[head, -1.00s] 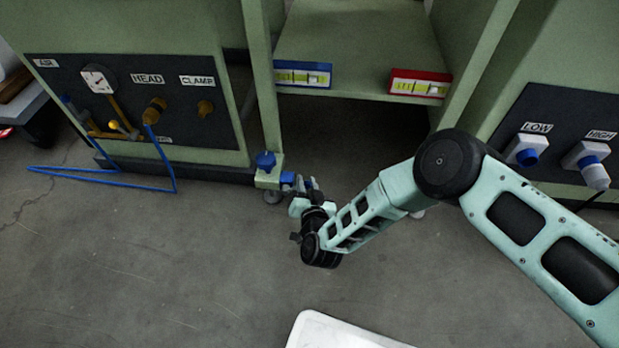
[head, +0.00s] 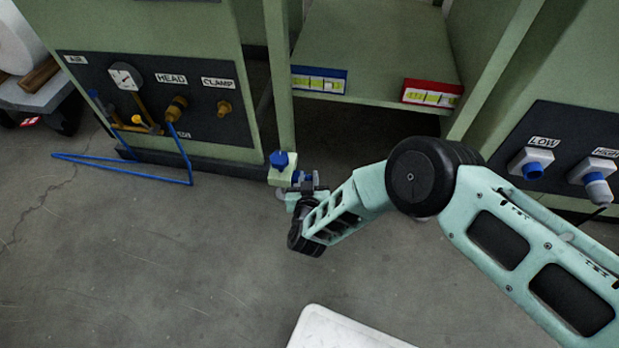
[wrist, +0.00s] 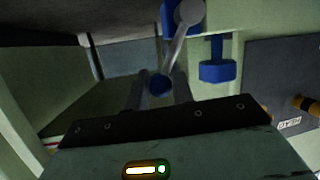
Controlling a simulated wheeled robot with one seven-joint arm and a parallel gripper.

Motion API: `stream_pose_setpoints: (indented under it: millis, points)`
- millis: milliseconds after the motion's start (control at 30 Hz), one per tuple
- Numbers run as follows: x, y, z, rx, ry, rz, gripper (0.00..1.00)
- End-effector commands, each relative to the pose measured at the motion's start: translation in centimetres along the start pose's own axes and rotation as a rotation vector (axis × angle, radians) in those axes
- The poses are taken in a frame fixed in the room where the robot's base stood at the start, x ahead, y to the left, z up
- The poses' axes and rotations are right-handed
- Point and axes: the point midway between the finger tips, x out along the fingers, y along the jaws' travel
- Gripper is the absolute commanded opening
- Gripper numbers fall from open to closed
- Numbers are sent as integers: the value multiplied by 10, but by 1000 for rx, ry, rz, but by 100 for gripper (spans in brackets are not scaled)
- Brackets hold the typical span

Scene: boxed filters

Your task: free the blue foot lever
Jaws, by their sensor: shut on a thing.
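The blue foot lever (head: 298,178) is low at the front corner foot of the green machine, just right of a pale green bracket (head: 284,174) with a blue knob (head: 279,158) on top. In the wrist view the lever shows as a blue body with a grey metal arm (wrist: 176,55) ending in a round blue tip (wrist: 160,85). My gripper (head: 310,181) is at the lever, close to the floor. In the wrist view its two dark fingers (wrist: 160,92) are shut on the blue tip. The fingertips are partly hidden in the head view.
A panel with a gauge (head: 125,77) and a blue hose (head: 120,168) is on the left. A white surface (head: 340,330) is at the bottom. Grey floor in front is mostly clear.

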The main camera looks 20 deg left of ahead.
Motion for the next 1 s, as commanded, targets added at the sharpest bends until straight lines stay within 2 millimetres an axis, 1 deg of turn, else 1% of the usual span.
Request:
stream_pose_setpoints:
  millis: [33, 267, 300, 367, 633, 767, 867, 967, 1000]
  points:
    - [0, 2, 3, -6, -5, 3, 0]
    - [0, 2, 3, -5, -5, 2, 0]
    - [0, 2, 3, -5, -5, 2, 26]
    - [0, 2, 3, -5, -5, 1, 43]
    - [0, 0, 1, -2, -2, 0, 43]
    - [-8, 0, -1, -2, -2, -2, 43]
    - [-22, 0, -3, -3, -4, -2, 43]
    - [-43, 0, -4, -4, -5, -3, 43]
    - [-53, 0, -4, -4, -5, -4, 43]
